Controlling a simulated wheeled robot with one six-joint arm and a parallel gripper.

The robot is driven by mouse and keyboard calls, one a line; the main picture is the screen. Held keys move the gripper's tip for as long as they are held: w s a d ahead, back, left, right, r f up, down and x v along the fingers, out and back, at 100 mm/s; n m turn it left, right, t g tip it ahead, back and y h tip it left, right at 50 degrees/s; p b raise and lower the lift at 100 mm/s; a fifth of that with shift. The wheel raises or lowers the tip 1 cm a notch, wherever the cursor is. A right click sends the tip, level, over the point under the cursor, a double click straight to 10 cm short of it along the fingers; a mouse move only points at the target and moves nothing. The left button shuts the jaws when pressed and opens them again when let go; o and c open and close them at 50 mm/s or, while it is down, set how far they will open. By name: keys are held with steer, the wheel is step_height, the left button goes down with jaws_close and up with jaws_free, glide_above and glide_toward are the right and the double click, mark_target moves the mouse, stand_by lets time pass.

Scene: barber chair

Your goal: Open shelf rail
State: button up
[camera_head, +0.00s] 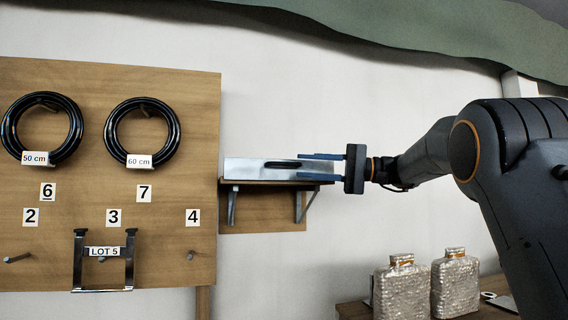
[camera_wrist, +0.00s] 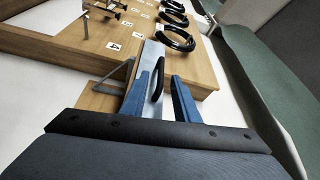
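A silver metal shelf rail (camera_head: 243,167) lies along a small wooden wall shelf (camera_head: 264,212), with a black loop handle (camera_head: 283,164) on its face. In the wrist view the rail (camera_wrist: 150,52) runs away from me and the handle (camera_wrist: 157,80) shows between the two finger lines, nearer the left finger. My gripper (camera_head: 299,166) comes in from the right, level with the handle. Its two blue fingers are apart, one higher and one lower, with tips near the handle's right end. In the wrist view the gripper (camera_wrist: 166,80) is open. I cannot tell whether a finger touches the rail.
A wooden pegboard (camera_head: 180,110) stands left of the shelf, with black hose coils (camera_head: 143,132), numbered labels and a metal frame (camera_head: 103,262). Two foil-wrapped bottles (camera_head: 402,290) stand on a wooden surface below my arm. A green cloth-like shape (camera_head: 440,35) hangs above.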

mark_target(290, 163)
steer(key=a, duration=0.1)
steer(key=a+p, duration=0.1)
steer(key=a, duration=0.1)
steer(key=a+p, duration=0.1)
steer(key=a, duration=0.1)
steer(key=shift+w+r, duration=0.1)
steer(key=shift+r, duration=0.25)
steer(key=shift+w+a+p, duration=0.1)
steer(key=shift+a+p, duration=0.2)
steer(key=shift+a, duration=0.55)
jaws_close()
